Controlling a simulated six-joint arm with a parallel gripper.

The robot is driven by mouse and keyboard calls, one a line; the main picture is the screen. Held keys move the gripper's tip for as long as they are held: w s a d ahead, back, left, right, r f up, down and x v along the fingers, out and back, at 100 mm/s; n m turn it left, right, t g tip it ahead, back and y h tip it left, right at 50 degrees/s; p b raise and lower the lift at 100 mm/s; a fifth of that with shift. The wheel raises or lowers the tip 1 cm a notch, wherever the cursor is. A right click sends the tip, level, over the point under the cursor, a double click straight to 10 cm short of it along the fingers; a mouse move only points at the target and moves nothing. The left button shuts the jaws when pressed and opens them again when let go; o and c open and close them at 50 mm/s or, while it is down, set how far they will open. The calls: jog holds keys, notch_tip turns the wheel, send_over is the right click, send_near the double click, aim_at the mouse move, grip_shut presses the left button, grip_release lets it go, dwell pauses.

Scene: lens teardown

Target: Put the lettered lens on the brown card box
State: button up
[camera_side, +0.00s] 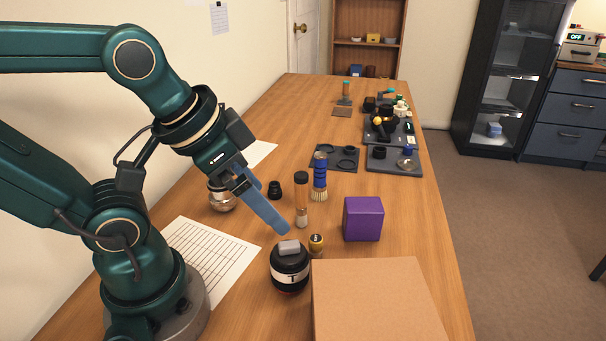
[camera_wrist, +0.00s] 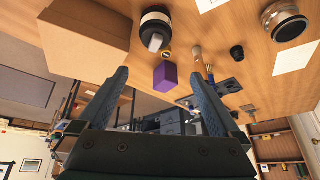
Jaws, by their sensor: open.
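The lettered lens (camera_side: 291,271) is a short black cylinder with a white band bearing a "T" and a grey block on top. It stands upright on the table, just left of the brown card box (camera_side: 378,300). In the wrist view the lens (camera_wrist: 155,26) is at the top centre and the box (camera_wrist: 85,42) is at the upper left. My gripper (camera_side: 275,222) has blue fingers and is above and behind the lens, apart from it. In the wrist view its fingers (camera_wrist: 161,95) are spread wide with nothing between them.
A purple box (camera_side: 363,219) stands behind the card box. A silver lens (camera_side: 222,197) and a printed sheet (camera_side: 212,262) are at left.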

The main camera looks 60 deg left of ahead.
aim_at(290, 251)
jog(key=w+f+m+g, duration=0.1)
jog(key=f, duration=0.1)
jog(key=w+f+m+g, duration=0.1)
jog(key=f+g, duration=0.1)
jog(key=w+f+m+g, duration=0.1)
jog(key=w+f+g, duration=0.1)
jog(key=f, duration=0.1)
jog(key=shift+d, duration=0.35)
jog(key=shift+s+f+g, duration=0.2)
jog(key=shift+f+g, duration=0.2)
jog(key=shift+f, duration=2.9)
grip_shut()
